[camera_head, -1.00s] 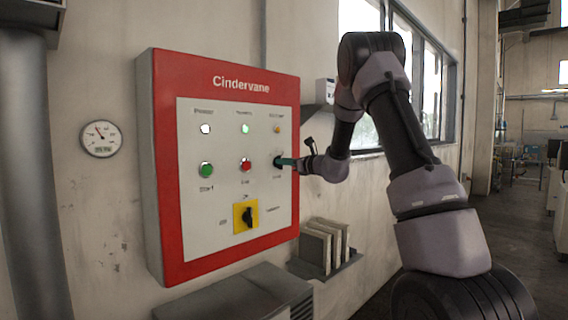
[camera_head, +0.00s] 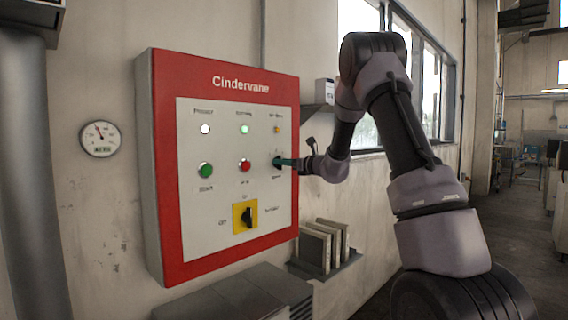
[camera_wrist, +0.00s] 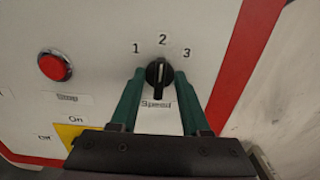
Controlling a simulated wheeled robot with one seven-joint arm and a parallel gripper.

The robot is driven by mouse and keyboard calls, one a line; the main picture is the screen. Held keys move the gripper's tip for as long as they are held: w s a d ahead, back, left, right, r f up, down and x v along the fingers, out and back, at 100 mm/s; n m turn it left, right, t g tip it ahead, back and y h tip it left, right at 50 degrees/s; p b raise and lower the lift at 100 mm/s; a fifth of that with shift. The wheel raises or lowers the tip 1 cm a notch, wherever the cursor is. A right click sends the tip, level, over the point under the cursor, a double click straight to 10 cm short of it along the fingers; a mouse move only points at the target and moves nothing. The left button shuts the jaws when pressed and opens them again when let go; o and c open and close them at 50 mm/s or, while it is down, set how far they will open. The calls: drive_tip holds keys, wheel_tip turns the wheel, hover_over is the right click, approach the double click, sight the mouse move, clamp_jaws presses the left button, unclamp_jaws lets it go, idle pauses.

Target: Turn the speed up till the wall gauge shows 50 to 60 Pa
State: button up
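The speed knob (camera_wrist: 159,76) is a black round selector with a white line pointing straight up at 2, between marks 1 and 3. In the head view the knob (camera_head: 277,162) is at the right side of the panel, partly hidden by my gripper (camera_head: 289,162). In the wrist view my gripper's (camera_wrist: 160,78) green fingers stand on either side of the knob, with what looks like a narrow gap at each side. The wall gauge (camera_head: 100,139) hangs left of the panel. Its needle points up and slightly left; its figures are too small to read.
The red-framed Cindervane panel (camera_head: 226,82) carries a green button (camera_head: 206,170), a red stop button (camera_head: 245,166) and a yellow-backed main switch (camera_head: 245,216). The white and green lamps look lit. A shelf (camera_head: 326,268) with upright slabs and a grey cabinet (camera_head: 235,293) stand below.

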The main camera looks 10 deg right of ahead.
drive_tip(key=v, duration=1)
drive_tip(key=shift+s+d, duration=0.25)
drive_tip(key=shift+s, duration=0.1)
drive_tip(key=s+a+r+n+g, duration=0.1)
drive_tip(key=s+a+n+g, duration=0.2)
drive_tip(key=s+n, duration=0.3)
drive_tip(key=s+a+r+n+g+y, duration=0.1)
drive_tip(key=s+a+r+n+g, duration=0.2)
drive_tip(key=s, duration=0.5)
drive_tip(key=s+a+n+g, duration=0.3)
drive_tip(key=s+a+n, duration=0.15)
drive_tip(key=s, duration=0.25)
drive_tip(key=s+d+n+h, duration=0.3)
drive_tip(key=s+n, duration=0.1)
drive_tip(key=s, duration=0.1)
drive_tip(key=s+d+f+n+h, duration=0.1)
drive_tip(key=s+d+n+h, duration=0.2)
drive_tip(key=s, duration=0.3)
drive_tip(key=s+d+f+n+t+h, duration=0.1)
drive_tip(key=s+d+n+h, duration=0.2)
drive_tip(key=s, duration=0.3)
drive_tip(key=shift+n, duration=0.85)
